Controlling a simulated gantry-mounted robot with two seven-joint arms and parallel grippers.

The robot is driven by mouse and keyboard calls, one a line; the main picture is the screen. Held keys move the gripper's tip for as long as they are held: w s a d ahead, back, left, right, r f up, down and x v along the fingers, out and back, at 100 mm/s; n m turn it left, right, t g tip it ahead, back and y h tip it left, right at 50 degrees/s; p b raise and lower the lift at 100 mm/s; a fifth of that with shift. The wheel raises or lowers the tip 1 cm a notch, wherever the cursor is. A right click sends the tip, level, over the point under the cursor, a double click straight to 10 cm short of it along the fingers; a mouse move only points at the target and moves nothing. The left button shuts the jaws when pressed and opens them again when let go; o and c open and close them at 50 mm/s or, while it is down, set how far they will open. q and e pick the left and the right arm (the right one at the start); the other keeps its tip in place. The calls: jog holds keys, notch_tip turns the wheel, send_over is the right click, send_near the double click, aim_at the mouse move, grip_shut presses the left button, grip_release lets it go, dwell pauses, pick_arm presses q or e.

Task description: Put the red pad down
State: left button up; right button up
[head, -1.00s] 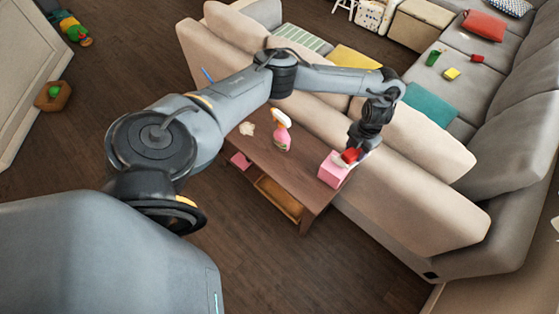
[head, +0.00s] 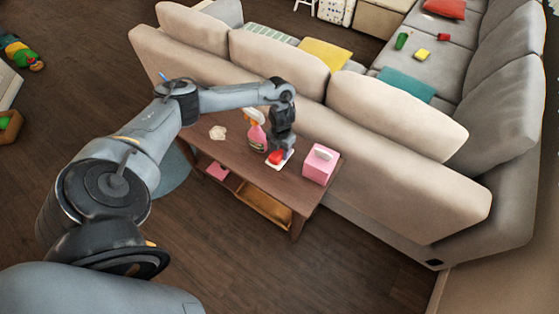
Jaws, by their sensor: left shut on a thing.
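My left gripper (head: 280,149) reaches down over the wooden side table. It is shut on the red pad (head: 275,157), a small red piece just above or on the tabletop; I cannot tell if it touches. Something white shows right beside and under the pad. The pad is between the pink spray bottle (head: 257,136) and the pink tissue box (head: 320,165). The gripper covers part of the pad. My right gripper is not in view.
The wooden table (head: 222,151) has a crumpled pale cloth (head: 217,132) at its left. A pink item (head: 218,170) and a tray (head: 262,203) are on its lower shelf. The beige sofa's back (head: 380,165) runs close behind the table.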

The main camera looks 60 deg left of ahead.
aim_at(280, 157)
pick_arm(q)
jog(key=shift+f+b, duration=0.55)
jog(key=shift+f, duration=2.2)
jog(key=o, duration=1.3)
jog(key=shift+f, duration=0.1)
jog(key=shift+r, duration=0.55)
jog(key=r, duration=0.3)
jog(key=r+p, duration=0.1)
jog(key=r, duration=0.3)
jog(key=r+p, duration=0.1)
jog(key=r, duration=0.3)
jog(key=shift+w+a+r, duration=0.15)
jog(key=shift+w+a, duration=0.05)
jog(key=shift+w, duration=0.1)
